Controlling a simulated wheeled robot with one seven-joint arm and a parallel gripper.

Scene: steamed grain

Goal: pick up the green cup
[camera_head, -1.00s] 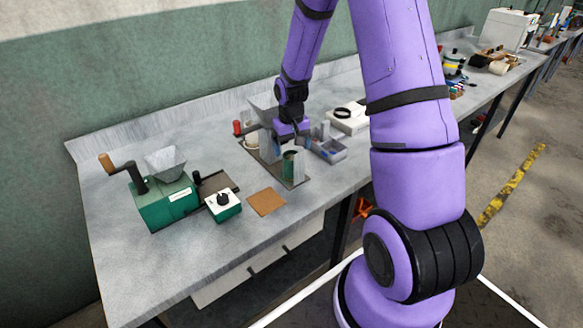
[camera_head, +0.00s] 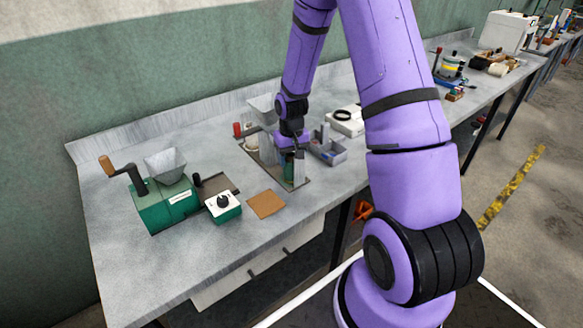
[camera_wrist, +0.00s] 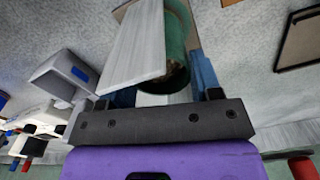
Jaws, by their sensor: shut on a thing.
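The green cup (camera_head: 287,173) stands among the items on the grey bench, under my gripper (camera_head: 290,155). In the wrist view the green cup (camera_wrist: 177,45) is between my fingers, with something dark brown inside it. My gripper is shut on the green cup. A pale upright panel (camera_wrist: 138,50) lies right beside the cup and hides part of it.
A green grinder (camera_head: 165,205) with a crank and funnel stands at the left. A small dial box (camera_head: 223,207) and a brown square mat (camera_head: 267,203) lie in front. A grey divided tray (camera_head: 327,150) is close on the right. Open bench lies at the front left.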

